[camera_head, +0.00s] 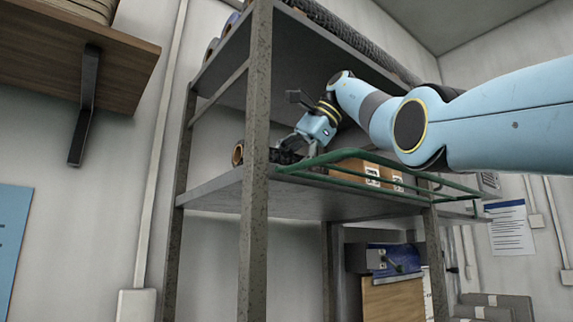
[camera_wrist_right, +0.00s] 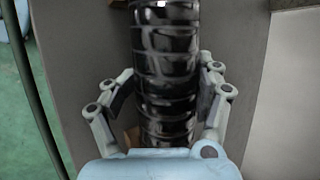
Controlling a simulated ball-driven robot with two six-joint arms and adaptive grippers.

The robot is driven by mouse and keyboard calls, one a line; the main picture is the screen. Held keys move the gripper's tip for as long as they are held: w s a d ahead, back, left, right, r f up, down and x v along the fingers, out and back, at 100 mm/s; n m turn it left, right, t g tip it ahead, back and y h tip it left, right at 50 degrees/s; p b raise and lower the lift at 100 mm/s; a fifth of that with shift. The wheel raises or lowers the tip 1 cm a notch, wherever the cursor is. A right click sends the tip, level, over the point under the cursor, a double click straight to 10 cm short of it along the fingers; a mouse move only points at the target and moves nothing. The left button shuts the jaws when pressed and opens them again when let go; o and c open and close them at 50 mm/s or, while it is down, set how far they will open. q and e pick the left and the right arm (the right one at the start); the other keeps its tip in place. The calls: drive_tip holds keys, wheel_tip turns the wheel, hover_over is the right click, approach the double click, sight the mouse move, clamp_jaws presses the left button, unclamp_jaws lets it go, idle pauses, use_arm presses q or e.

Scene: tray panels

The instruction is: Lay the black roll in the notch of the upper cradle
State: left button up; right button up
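The black roll (camera_wrist_right: 166,70) is glossy and banded, and runs lengthwise through the middle of the right wrist view. My right gripper (camera_wrist_right: 168,80) straddles it with one finger on each side. The fingers look open, with narrow gaps to the roll. In the head view my right gripper (camera_head: 305,145) reaches down to the middle shelf, by a dark shape (camera_head: 285,156) that is probably the roll. Brown pieces (camera_wrist_right: 131,137) show beside the roll; I cannot tell if they belong to a cradle. I cannot make out the upper cradle's notch. My left gripper is out of view.
The metal rack's front post (camera_head: 256,110) stands left of my gripper. The upper shelf (camera_head: 310,45) is overhead and holds rolls. A brown-ended roll (camera_head: 238,154) lies behind the post.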

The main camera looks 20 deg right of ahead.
drive_tip(key=shift+o, duration=1.1)
drive_tip(key=shift+w, duration=0.1)
drive_tip(key=shift+d, duration=0.15)
drive_tip(key=v, duration=0.7)
drive_tip(key=shift+r, duration=0.2)
